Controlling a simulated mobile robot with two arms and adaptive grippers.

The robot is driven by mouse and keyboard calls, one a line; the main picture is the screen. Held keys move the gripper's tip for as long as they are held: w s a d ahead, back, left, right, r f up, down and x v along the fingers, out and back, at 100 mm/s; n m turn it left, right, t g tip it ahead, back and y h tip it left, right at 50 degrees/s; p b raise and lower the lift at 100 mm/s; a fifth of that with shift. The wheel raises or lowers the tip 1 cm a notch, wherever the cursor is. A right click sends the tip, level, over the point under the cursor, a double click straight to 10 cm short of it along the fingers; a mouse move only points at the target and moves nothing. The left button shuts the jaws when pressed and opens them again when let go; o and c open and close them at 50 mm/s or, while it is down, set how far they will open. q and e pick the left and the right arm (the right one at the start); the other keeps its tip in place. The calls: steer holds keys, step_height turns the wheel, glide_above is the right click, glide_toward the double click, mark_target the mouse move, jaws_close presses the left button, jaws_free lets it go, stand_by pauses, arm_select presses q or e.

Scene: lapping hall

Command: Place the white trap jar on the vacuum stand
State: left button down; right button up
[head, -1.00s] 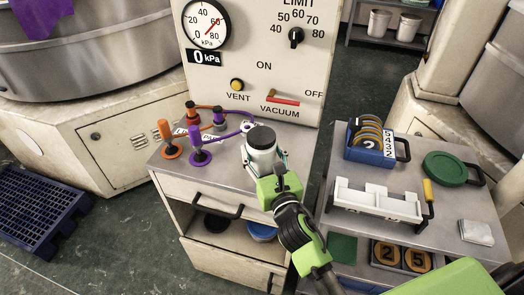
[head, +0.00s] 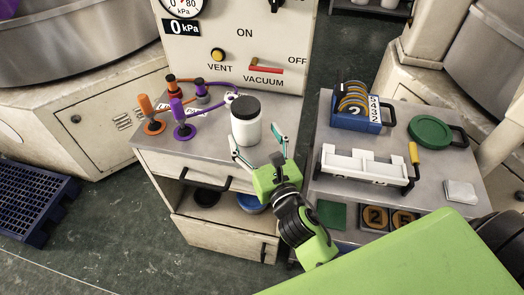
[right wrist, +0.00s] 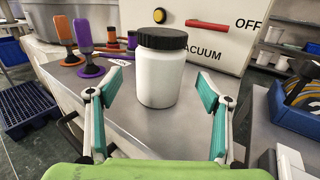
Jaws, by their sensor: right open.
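The white trap jar (head: 246,130) with a black lid stands upright on the steel top of the vacuum stand (head: 200,150), in front of its gauge panel. In the right wrist view the jar (right wrist: 158,78) stands straight ahead, just beyond the fingertips. My right gripper (head: 259,146) is open and empty on the near side of the jar. Its fingers (right wrist: 160,90) are spread wider than the jar, with no visible contact. My left gripper is not in view.
Orange and purple handled fittings (head: 183,130) with hoses sit left of the jar; the purple hose runs close behind it. A steel cart (head: 440,190) at right carries a blue disc rack (head: 357,122), white holder (head: 362,168) and green disc (head: 430,131).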

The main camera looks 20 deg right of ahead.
steer(key=s+b, duration=0.1)
steer(key=s, duration=0.4)
steer(key=shift+s, duration=0.35)
